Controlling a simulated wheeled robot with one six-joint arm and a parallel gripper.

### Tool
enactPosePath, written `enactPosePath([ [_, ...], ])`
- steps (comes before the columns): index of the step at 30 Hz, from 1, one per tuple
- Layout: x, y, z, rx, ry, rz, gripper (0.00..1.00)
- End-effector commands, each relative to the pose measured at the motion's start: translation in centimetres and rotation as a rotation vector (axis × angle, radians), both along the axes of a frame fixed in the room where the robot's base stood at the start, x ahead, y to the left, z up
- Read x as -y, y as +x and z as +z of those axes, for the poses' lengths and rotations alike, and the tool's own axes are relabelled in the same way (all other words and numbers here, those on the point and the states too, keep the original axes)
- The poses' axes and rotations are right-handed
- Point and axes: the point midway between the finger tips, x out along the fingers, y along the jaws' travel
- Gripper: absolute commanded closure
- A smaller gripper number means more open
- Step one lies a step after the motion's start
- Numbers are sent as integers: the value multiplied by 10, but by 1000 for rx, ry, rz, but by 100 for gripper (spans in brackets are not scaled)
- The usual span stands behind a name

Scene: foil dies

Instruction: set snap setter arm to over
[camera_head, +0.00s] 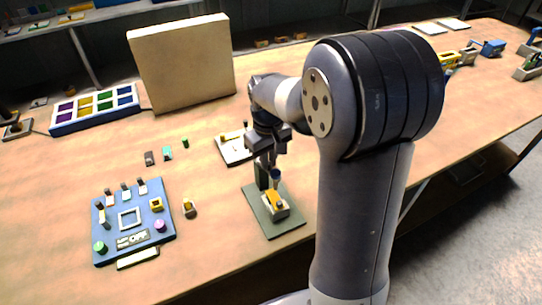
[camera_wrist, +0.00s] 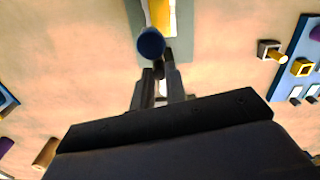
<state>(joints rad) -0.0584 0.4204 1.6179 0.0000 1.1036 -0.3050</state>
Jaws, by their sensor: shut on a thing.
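The snap setter stands on a grey-green base plate (camera_head: 258,215) near the table's front edge, with a yellow block (camera_head: 275,199) and a dark upright on it. Its arm ends in a blue knob (camera_head: 275,174), which also shows in the wrist view (camera_wrist: 151,42) just past my fingertips. My gripper (camera_head: 268,160) is over the setter and points down. In the wrist view its fingers (camera_wrist: 160,75) are close together, shut on the setter arm by the knob. The fingers and knob hide most of the arm, so its exact angle is unclear.
A blue control panel (camera_head: 130,240) lies to the left, with a small yellow-topped piece (camera_head: 189,208) beside it. A pale board (camera_head: 183,60) stands behind. A white plate device (camera_head: 232,150) and small blocks lie nearby.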

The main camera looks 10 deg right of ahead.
Motion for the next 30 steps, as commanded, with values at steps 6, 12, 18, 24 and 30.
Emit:
enactPosePath([
  [6,-4,-1,1,2,0,-110,100],
  [12,-6,-1,1,2,0,-165,100],
  [18,-7,-1,1,2,1,-182,100],
  [24,-7,-1,1,2,1,-183,100],
  [30,-7,-1,1,2,1,-183,80],
])
